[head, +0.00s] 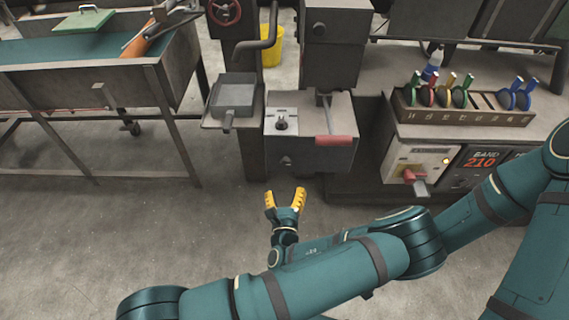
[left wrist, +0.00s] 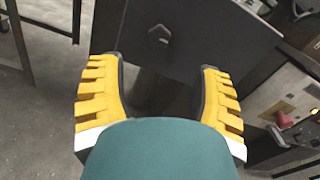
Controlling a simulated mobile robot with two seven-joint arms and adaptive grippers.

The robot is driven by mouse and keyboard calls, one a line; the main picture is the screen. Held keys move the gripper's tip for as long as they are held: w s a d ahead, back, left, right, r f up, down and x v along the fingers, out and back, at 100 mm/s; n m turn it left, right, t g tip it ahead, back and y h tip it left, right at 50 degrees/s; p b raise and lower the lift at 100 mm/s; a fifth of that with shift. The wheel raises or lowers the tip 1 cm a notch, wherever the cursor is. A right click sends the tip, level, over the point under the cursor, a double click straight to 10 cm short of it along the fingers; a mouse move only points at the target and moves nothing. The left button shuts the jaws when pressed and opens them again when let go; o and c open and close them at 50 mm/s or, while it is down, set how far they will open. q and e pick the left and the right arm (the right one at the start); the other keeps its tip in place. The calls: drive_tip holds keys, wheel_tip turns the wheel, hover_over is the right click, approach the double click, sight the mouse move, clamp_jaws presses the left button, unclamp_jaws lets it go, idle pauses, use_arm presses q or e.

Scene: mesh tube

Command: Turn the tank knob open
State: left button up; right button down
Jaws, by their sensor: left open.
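A grey metal tank (head: 310,140) stands at the middle of the machine row. A small dark knob (head: 286,161) sits on its front face; it looks six-sided in the left wrist view (left wrist: 157,35). Another dark knob (head: 281,123) is on the tank's top plate. I cannot tell for sure which is the tank knob. My left gripper (head: 285,194) is open and empty, below and in front of the tank, its yellow fingers pointing at the front face. In the left wrist view the front knob shows beyond the gap between the fingers (left wrist: 160,72), apart from them. My right gripper is not in view.
A red-handled lever (head: 333,140) is at the tank's right front edge. A control panel with a red switch (head: 410,175) is further right, below a rack (head: 465,114) of coloured tools. A trough (head: 80,72) stands at the left. The floor in front is clear.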

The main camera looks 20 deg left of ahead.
sight(286, 164)
use_arm(q)
drive_tip(key=b+x, duration=0.1)
drive_tip(key=x, duration=1)
drive_tip(key=shift+w+a+f, duration=0.1)
drive_tip(key=shift+w, duration=0.15)
clamp_jaws()
